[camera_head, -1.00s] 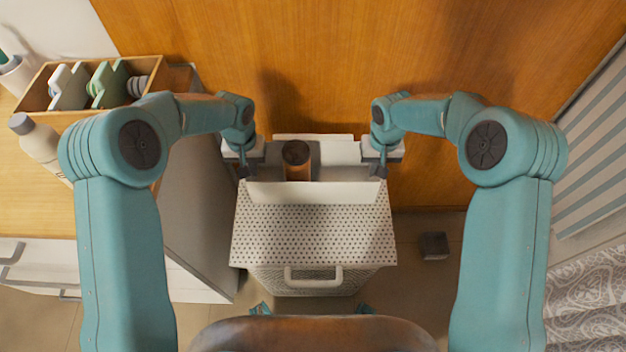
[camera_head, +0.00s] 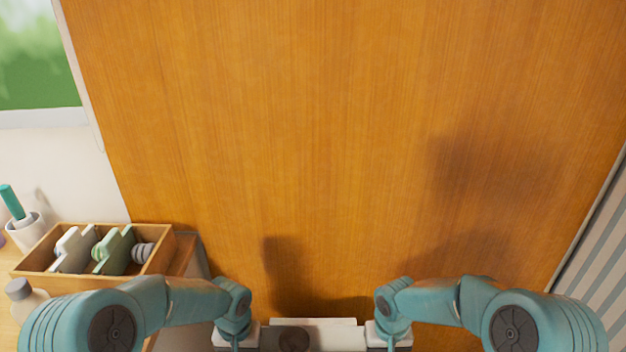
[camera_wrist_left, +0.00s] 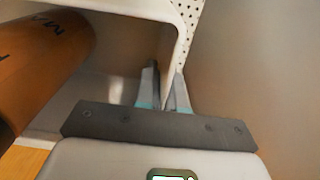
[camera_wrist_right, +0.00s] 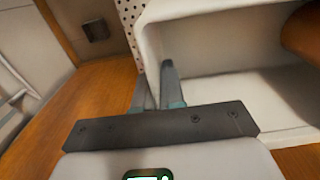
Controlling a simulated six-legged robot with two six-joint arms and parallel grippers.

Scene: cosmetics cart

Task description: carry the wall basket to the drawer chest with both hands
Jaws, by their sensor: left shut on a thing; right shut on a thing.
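The wall basket (camera_head: 313,323) is white with perforated sides. Only its back edge shows at the bottom of the head view; the rest is below the frame. A brown bottle (camera_head: 293,340) stands inside it. My left gripper (camera_wrist_left: 163,88) is shut on the basket's side wall (camera_wrist_left: 187,20), one finger on each side of it. My right gripper (camera_wrist_right: 157,85) is shut on the opposite side wall (camera_wrist_right: 151,45) in the same way. The drawer chest (camera_head: 8,328) has a wooden top at the lower left of the head view; its drawers are out of sight.
On the chest stand a wooden box (camera_head: 92,271) with white and green items, a white bottle (camera_head: 27,303) and a white cup (camera_head: 24,232). A large orange wood panel (camera_head: 330,130) fills the area ahead. A striped surface (camera_head: 600,270) is at the right.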

